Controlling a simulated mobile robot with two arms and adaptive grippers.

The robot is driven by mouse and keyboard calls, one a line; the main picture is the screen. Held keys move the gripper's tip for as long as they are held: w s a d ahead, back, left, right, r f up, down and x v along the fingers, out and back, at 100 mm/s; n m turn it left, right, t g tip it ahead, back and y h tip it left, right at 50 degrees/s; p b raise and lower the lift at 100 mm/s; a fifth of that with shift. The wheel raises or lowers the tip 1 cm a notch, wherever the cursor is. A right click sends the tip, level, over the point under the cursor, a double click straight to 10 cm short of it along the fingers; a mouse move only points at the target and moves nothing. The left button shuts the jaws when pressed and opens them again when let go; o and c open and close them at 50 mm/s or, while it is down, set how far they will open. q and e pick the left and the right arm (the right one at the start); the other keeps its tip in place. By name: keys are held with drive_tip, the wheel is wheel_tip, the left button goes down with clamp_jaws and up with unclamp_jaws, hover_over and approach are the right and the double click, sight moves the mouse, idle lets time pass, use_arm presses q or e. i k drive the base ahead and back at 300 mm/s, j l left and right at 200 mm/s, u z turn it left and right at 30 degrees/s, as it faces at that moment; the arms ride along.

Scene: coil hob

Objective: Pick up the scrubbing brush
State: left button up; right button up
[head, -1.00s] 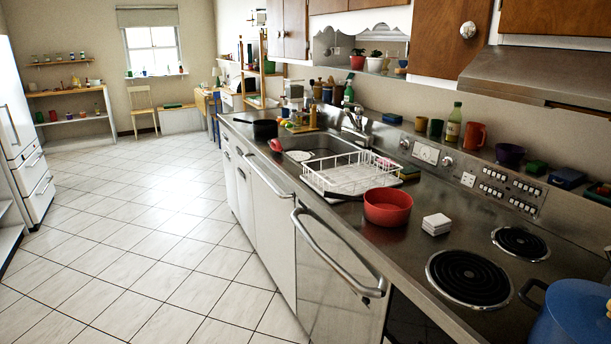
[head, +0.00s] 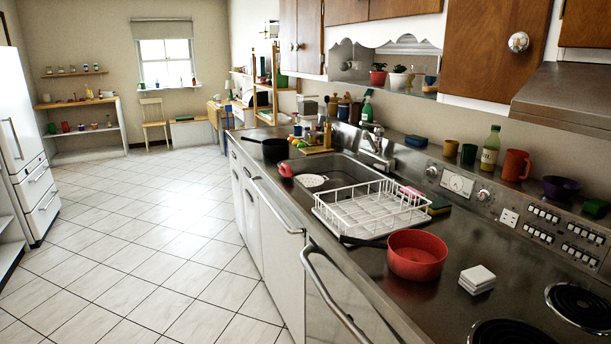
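I cannot make out for certain which thing is the scrubbing brush. A small red item (head: 286,171) sits at the left edge of the sink (head: 345,167), too small to identify. A pink item (head: 411,192) shows behind the wires of the white dish rack (head: 322,207). Neither of my grippers is in view.
A stack of white squares (head: 477,279) and coil burners (head: 582,305) are on the near counter (head: 385,310). A black pan (head: 268,148) stands beyond the sink. Cups and a bottle (head: 490,150) line the back ledge. The tiled floor (head: 150,240) at left is clear.

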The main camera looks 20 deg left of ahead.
sight(286, 172)
drive_tip(key=i+j+z, duration=0.1)
drive_tip(key=i+j, duration=0.3)
drive_tip(key=j, duration=0.2)
drive_tip(key=i+j+z, duration=0.25)
drive_tip(key=j, duration=0.4)
drive_tip(key=i+j, duration=0.25)
drive_tip(key=j+z, duration=0.05)
drive_tip(key=j, duration=0.05)
